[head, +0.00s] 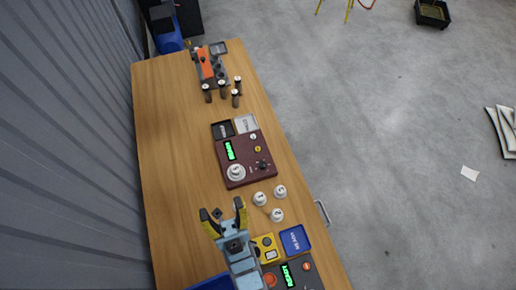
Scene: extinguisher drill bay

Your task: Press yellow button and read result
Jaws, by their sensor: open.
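A maroon panel (222,173) lies on the wooden table. It has a lit green display (230,151), whose text is too small to read surely. A small yellow button (257,149) sits on its right side, between a pale button (253,137) and a dark knob (262,165). My gripper (222,208) is open below the panel in the picture, apart from the yellow button. A small dark piece (217,213) shows between its fingers; I cannot tell whether they touch it.
Several white knobbed pieces (260,198) stand right of my gripper. A yellow box (267,246), a blue tray (295,240) and a grey device (304,275) with a green display are nearby. An orange-and-grey device (206,65) and dark cylinders (222,89) stand farther off. The table's left side is clear.

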